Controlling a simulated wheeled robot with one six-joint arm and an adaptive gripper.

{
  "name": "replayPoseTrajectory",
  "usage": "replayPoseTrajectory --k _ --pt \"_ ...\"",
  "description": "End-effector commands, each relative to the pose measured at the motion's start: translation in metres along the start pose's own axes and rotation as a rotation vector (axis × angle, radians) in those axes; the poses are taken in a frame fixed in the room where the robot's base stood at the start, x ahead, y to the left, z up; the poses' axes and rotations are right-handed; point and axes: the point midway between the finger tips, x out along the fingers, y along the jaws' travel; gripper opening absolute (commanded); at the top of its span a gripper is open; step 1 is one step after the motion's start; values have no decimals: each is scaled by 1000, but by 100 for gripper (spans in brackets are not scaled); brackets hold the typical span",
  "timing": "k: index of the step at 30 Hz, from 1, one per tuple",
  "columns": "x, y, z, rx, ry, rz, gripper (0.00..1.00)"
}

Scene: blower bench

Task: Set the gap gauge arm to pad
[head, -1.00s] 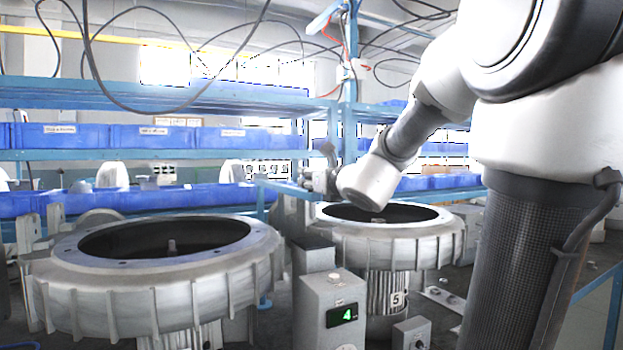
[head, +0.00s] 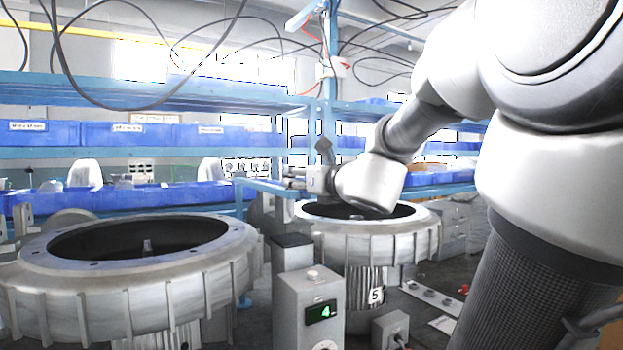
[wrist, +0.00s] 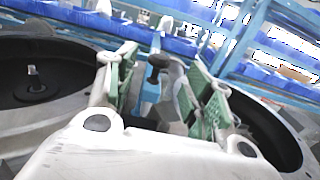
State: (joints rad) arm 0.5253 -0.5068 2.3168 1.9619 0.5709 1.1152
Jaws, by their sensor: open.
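My gripper (wrist: 162,72) is open in the wrist view, with green-padded fingers on both sides. A black round knob (wrist: 158,62) shows in the gap between the fingers, in front of a blue upright (wrist: 150,92). I cannot tell whether this knob belongs to the gap gauge arm, and I see no contact with it. In the head view my wrist hangs over the left rear of the right blower housing (head: 350,240), and the fingers are not clear there. I cannot make out a gauge arm or its pad for certain.
A larger round housing (head: 120,285) stands at left with an open top. A grey box (head: 310,305) with a green "4" display stands between the housings. A smaller grey box (head: 390,328) is at front right. Blue shelves with bins (head: 125,135) fill the back.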

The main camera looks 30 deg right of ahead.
Motion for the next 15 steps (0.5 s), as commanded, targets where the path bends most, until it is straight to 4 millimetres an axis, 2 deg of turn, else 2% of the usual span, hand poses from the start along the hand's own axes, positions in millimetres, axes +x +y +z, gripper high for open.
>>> replayPoseTrajectory --k 3,6,10,15 --pt "-24 0 1 -3 -2 -4 52" --pt "-38 0 1 -2 -3 -2 52" --pt "-47 0 0 0 0 -2 52" --pt "-49 0 0 0 1 0 52"
